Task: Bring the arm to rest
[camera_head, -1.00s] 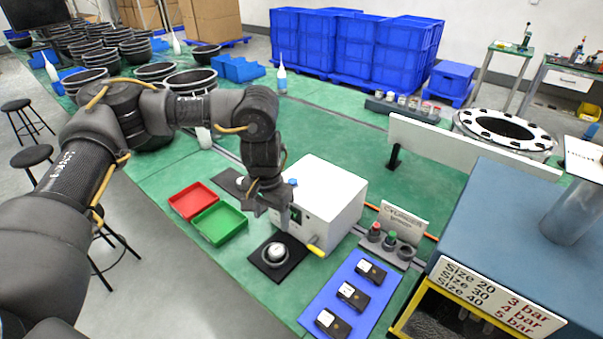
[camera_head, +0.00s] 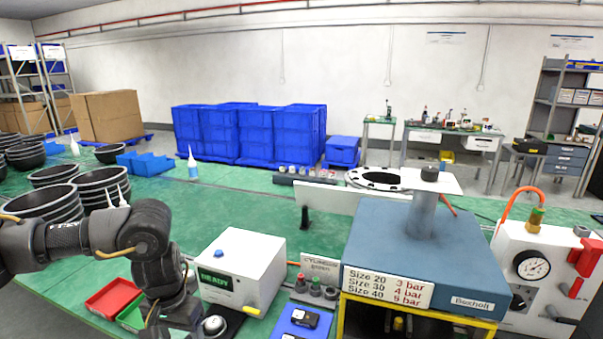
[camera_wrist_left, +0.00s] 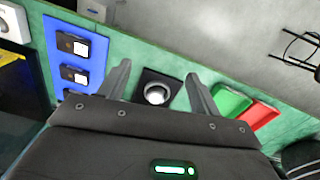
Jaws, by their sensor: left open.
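My left arm comes in from the left in the head view, and its gripper (camera_head: 182,322) hangs down near the front of the green bench. In the left wrist view my left gripper (camera_wrist_left: 157,74) is open, with its two fingers apart and nothing between them. Beyond the fingertips a round silver-topped piece (camera_wrist_left: 157,93) sits on a black pad (camera_wrist_left: 172,80); the piece also shows in the head view (camera_head: 214,325), just right of the gripper. My right gripper is in neither view.
A white box reading READY (camera_head: 243,262) stands right of my left gripper. Red (camera_head: 112,297) and green (camera_head: 130,317) trays lie left of it. A blue mat (camera_wrist_left: 78,52) holds black devices. A blue-topped machine (camera_head: 390,235) and gauge panel (camera_head: 535,265) stand right.

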